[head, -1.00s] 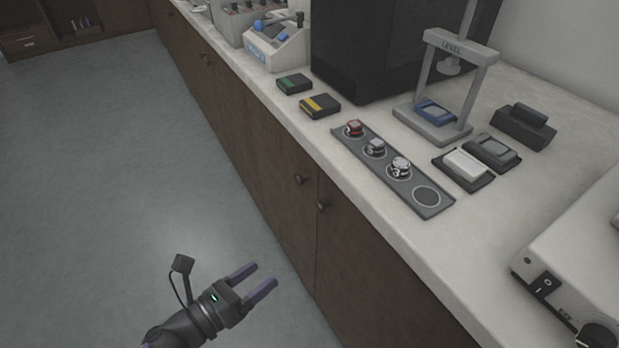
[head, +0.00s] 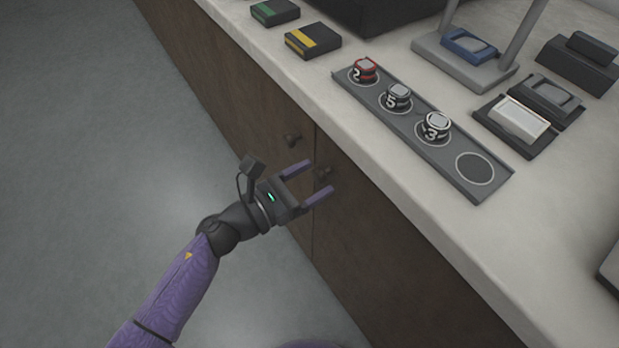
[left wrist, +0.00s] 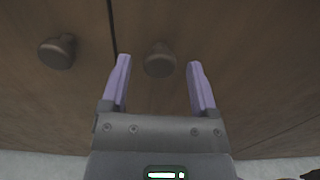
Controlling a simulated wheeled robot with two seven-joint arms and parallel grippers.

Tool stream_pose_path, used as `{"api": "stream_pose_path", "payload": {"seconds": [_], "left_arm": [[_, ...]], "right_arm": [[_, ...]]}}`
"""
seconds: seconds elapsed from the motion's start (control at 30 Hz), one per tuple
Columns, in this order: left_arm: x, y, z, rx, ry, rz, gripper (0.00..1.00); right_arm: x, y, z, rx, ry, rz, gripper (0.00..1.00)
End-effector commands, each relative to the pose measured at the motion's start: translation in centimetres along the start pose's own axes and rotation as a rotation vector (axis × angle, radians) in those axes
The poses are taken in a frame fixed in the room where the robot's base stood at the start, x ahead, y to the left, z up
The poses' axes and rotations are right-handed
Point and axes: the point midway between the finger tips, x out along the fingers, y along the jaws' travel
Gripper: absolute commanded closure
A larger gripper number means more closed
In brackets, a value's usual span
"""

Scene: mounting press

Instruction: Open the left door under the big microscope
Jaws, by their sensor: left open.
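The brown cabinet front below the counter has two doors parted by a seam. The left door (head: 235,100) has a dark round knob (head: 293,140), also seen in the left wrist view (left wrist: 57,52). The right door (head: 385,255) has a similar knob (head: 322,173). My left gripper (head: 320,177) is open; in the left wrist view (left wrist: 159,65) the right door's knob (left wrist: 160,60) shows between its purple fingers, slightly beyond the tips. Contact cannot be told. Both doors look closed. I cannot identify a big microscope here. My right gripper is not in view.
The pale counter (head: 400,210) overhangs the doors. On it are a grey strip (head: 435,165) with numbered round pieces, green (head: 274,12) and yellow (head: 313,41) boxes, and a press frame (head: 465,65). The grey floor (head: 80,150) left of the cabinet is clear.

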Motion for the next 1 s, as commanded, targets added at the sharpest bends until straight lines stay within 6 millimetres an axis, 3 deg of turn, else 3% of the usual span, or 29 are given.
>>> {"api": "stream_pose_path", "payload": {"seconds": [0.2, 0.57, 1.0], "left_arm": [[0.03, 0.01, 0.01, -0.001, 0.000, 0.001, 0.25], [0.00, 0.01, 0.00, -0.001, 0.000, 0.001, 1.00], [-0.02, 0.02, -0.02, -0.002, 0.001, 0.001, 1.00]], "right_arm": [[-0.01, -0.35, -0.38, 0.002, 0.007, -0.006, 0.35], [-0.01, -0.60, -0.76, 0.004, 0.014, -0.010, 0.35], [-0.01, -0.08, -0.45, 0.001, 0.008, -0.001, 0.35]]}}
